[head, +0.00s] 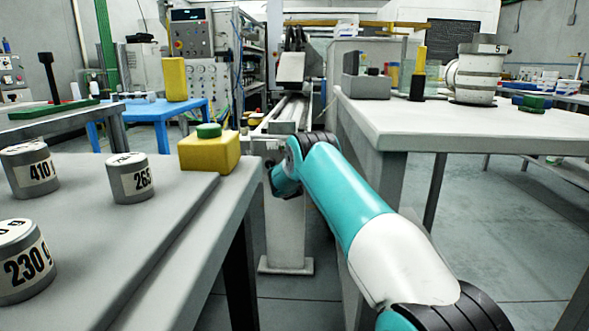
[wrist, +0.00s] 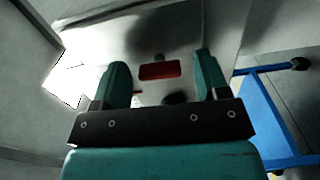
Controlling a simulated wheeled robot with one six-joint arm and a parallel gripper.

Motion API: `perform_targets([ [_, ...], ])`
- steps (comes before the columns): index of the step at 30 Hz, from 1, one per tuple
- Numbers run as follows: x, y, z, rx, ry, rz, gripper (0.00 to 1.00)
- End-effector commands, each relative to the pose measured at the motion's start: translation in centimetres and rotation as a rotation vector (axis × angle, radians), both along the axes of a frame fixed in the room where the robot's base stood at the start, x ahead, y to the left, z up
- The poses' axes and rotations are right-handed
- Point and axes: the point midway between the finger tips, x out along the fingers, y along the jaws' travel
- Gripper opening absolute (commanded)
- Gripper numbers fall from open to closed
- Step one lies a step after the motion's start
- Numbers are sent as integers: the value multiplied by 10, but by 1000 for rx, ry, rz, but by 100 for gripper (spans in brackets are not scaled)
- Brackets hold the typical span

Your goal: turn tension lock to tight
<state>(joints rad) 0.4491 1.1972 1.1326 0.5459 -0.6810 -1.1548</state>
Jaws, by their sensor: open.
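In the wrist view my gripper (wrist: 161,72) has its two teal fingers wide apart, with nothing held between them. A small red block (wrist: 160,71) shows between and beyond the fingertips, against a pale grey surface. A small dark knob sits just above it. I cannot tell for certain whether this red part is the tension lock or its handle. In the head view my teal and white arm reaches forward to a grey machine with a long rail (head: 291,108). The far end of my arm hides part of the machine, and no lock can be made out there.
A grey bench (head: 150,230) at left holds labelled weights (head: 135,180) and a yellow block with a green knob (head: 209,150). A white table (head: 440,120) stands close on the right with a grey bin (head: 366,86). A blue table (head: 160,110) stands farther left.

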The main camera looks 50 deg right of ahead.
Motion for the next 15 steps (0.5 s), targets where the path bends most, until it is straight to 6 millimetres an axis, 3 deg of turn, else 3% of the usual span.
perform_targets([
  [7, 0, 0, 0, 0, 0, 0, 68],
  [13, 0, 0, 0, 0, 0, 0, 24],
  [15, 0, 0, 0, 0, 0, 0, 19],
])
